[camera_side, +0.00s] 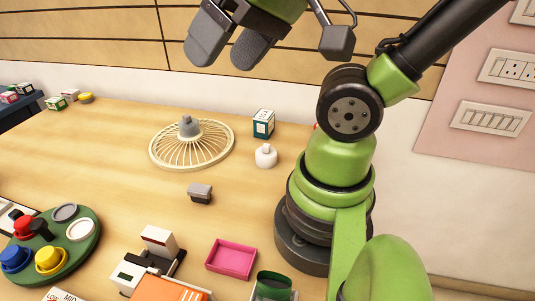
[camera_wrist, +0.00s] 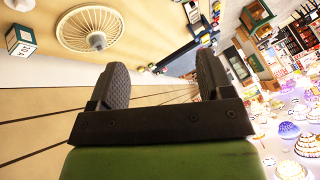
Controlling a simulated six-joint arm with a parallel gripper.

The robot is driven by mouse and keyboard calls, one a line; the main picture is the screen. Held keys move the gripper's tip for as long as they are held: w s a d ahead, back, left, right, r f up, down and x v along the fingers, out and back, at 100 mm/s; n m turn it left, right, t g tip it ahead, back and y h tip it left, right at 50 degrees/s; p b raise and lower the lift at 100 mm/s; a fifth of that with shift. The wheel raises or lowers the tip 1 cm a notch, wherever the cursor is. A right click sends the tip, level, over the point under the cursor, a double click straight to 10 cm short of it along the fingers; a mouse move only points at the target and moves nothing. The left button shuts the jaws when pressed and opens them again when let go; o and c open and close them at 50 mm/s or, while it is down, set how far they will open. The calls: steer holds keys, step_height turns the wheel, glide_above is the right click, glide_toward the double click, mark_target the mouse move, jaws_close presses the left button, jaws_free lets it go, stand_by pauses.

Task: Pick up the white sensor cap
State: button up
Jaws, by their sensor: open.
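The white sensor cap (camera_side: 265,157) appears to be the small white knobbed piece on the wooden table, just in front of a green-and-white box. In the wrist view a white piece (camera_wrist: 19,5), cut off at the top left corner, looks like the same cap. My gripper (camera_side: 229,50) is high above the table, at the top of the side view, left of the cap and well apart from it. Its two dark ribbed fingers also show in the wrist view (camera_wrist: 163,83), spread wide with nothing between them.
A cream fan guard (camera_side: 160,157) lies left of the cap, and the green-and-white box (camera_side: 263,123) stands behind it. A grey block (camera_side: 200,193), a pink tray (camera_side: 231,258) and a green round board (camera_side: 65,255) with coloured buttons are nearer. The wall is behind the table.

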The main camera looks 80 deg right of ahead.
steer(key=m+g+h, duration=0.2)
steer(key=m+g, duration=0.5)
steer(key=m, duration=2.4)
glide_above(266, 145)
steer(key=f, duration=2)
steer(key=shift+s+a+f, duration=0.1)
steer(key=shift+s+a, duration=0.05)
steer(key=shift+s, duration=0.05)
step_height(266, 145, down, 4)
steer(key=shift+s+r+m, duration=0.1)
steer(key=shift+s+m, duration=0.05)
steer(key=shift+m, duration=0.25)
steer(key=shift+w+f, duration=0.15)
steer(key=shift+f, duration=1.5)
steer(key=shift+w+f, duration=0.15)
steer(key=shift+f, duration=1.5)
steer(key=c, duration=0.7)
